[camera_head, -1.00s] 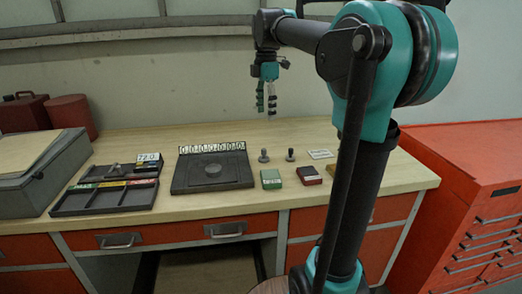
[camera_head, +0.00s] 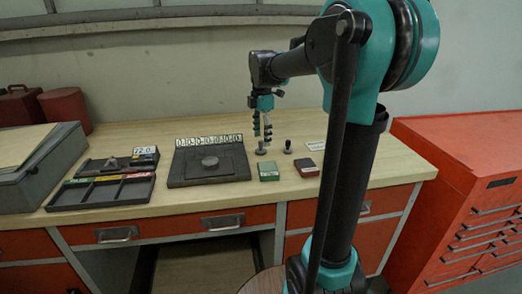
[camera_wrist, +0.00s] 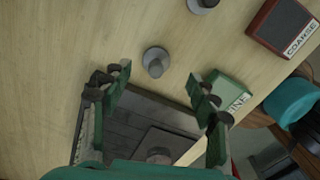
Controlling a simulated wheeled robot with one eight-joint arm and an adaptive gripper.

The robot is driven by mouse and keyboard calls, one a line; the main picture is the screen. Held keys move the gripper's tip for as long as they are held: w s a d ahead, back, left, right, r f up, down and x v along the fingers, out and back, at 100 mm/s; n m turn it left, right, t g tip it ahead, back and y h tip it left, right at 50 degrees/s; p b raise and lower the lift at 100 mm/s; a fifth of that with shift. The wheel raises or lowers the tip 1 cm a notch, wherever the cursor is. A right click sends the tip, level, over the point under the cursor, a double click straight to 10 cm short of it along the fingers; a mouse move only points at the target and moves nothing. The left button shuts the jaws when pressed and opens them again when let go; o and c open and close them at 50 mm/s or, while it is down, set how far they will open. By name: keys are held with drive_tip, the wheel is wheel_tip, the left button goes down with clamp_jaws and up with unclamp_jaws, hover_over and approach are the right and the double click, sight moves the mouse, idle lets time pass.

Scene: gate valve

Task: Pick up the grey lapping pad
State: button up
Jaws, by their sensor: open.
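A small grey round-based piece with an upright knob, which looks like the grey lapping pad (camera_head: 261,151), stands on the wooden bench. It also shows in the wrist view (camera_wrist: 155,61), a little beyond the gap between my fingertips. My gripper (camera_head: 262,135) is open and empty, pointing down just above it. In the wrist view my gripper's two fingers (camera_wrist: 158,82) are spread wide. A similar darker knobbed piece (camera_head: 288,147) stands to the right, partly cut off in the wrist view (camera_wrist: 203,4).
A green FINE box (camera_head: 269,171) and a red COARSE box (camera_head: 307,168) lie in front of the knobbed pieces. A dark plate (camera_head: 180,173) bearing a round grey disc (camera_head: 210,162) is at left. Farther left is a dark divided tray (camera_head: 100,205).

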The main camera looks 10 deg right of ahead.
sight(261, 141)
drive_tip(key=shift+w+a+f, duration=0.1)
drive_tip(key=shift+w+f, duration=0.05)
drive_tip(key=shift+f, duration=1)
drive_tip(key=shift+w+f, duration=0.1)
drive_tip(key=shift+f, duration=1.05)
drive_tip(key=c, duration=1.4)
